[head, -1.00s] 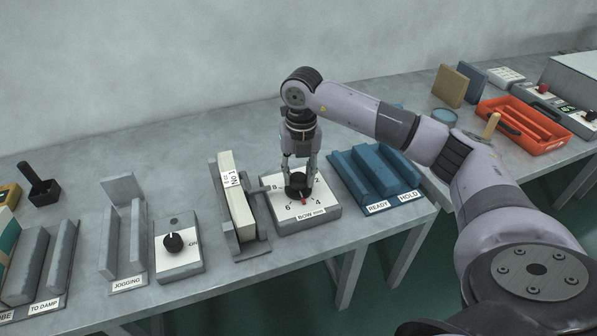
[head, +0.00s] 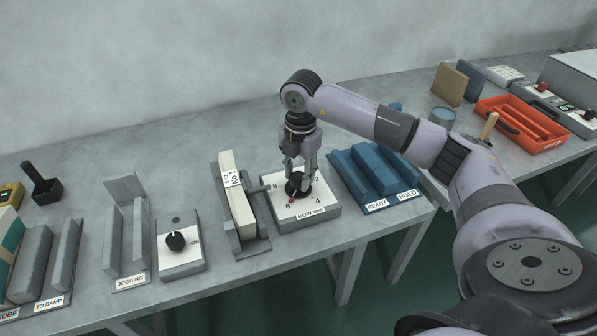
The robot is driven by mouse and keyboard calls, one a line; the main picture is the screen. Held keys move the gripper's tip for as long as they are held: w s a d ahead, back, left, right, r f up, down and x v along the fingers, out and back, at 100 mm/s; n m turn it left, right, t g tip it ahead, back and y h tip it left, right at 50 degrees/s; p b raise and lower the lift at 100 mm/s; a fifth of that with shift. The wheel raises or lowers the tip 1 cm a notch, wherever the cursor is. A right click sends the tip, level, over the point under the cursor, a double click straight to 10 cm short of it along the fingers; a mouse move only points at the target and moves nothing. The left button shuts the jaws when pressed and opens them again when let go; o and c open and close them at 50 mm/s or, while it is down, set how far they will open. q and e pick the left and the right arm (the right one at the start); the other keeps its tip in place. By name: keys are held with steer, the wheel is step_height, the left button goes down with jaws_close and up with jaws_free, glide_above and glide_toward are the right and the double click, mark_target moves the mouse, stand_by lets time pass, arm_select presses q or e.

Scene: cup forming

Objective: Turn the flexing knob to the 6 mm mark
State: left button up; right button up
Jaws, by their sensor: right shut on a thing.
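The flexing knob is a black dial (head: 297,186) on a white-topped box labelled BOW mm (head: 325,209), with marks 8, 6, 4 and 2 around it. Its red pointer (head: 291,199) is at the lower left of the knob, close to the 6 mark (head: 288,205). I cannot tell whether it is exactly on the mark. My right gripper (head: 298,181) comes down from above and is shut on the knob, hiding part of it. My left gripper is not in view.
A clamp holding a cream block labelled No 1 (head: 237,195) stands left of the box. A blue grooved rack marked READY and HOLD (head: 378,179) is on the right. A small box with another black knob (head: 177,241) and a grey JOGGING stand (head: 126,250) stand further left.

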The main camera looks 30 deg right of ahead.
mark_target(300, 177)
steer(key=shift+r, duration=0.1)
stand_by(0.4)
steer(key=o, duration=1.2)
steer(key=shift+c, duration=0.2)
step_height(300, 177, up, 12)
steer(key=shift+s, duration=0.15)
steer(key=shift+d, duration=0.1)
